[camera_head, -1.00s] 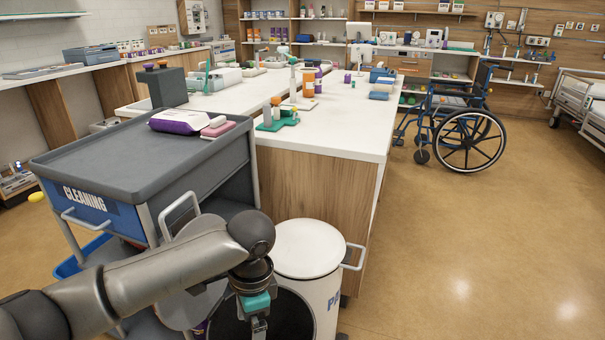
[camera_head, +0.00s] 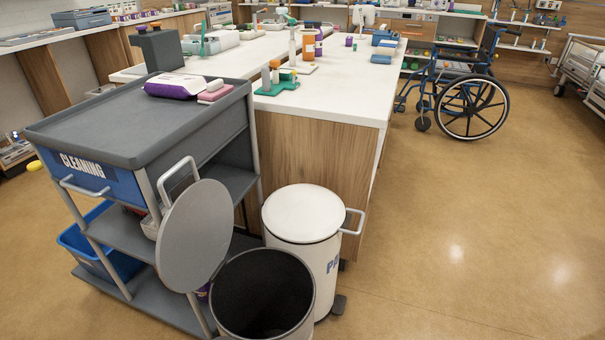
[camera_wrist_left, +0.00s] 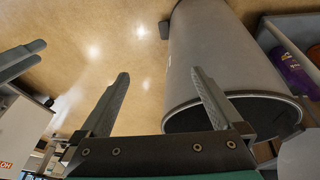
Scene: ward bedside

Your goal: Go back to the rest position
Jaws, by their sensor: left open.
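My left gripper (camera_wrist_left: 165,85) shows in the left wrist view. Its two fingers are wide apart with nothing between them, and the floor and a bin show beyond. The arm is out of the head view. Two grey, finger-like parts, probably my right gripper (camera_wrist_left: 18,60), show at the left edge of the wrist view; their opening is unclear. The open bin (camera_head: 244,322) stands at the bottom of the head view with its dark mouth bare and its round grey lid (camera_head: 195,236) raised. A large bin, probably this one, also fills the wrist view's right half (camera_wrist_left: 208,45).
The cleaning cart (camera_head: 105,140) stands at left, bearing a purple-white pack (camera_head: 175,86). A closed white bin (camera_head: 302,213) touches or nearly touches the open one, before the counter (camera_head: 335,98). A wheelchair (camera_head: 465,100) stands farther back. Floor at right is clear.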

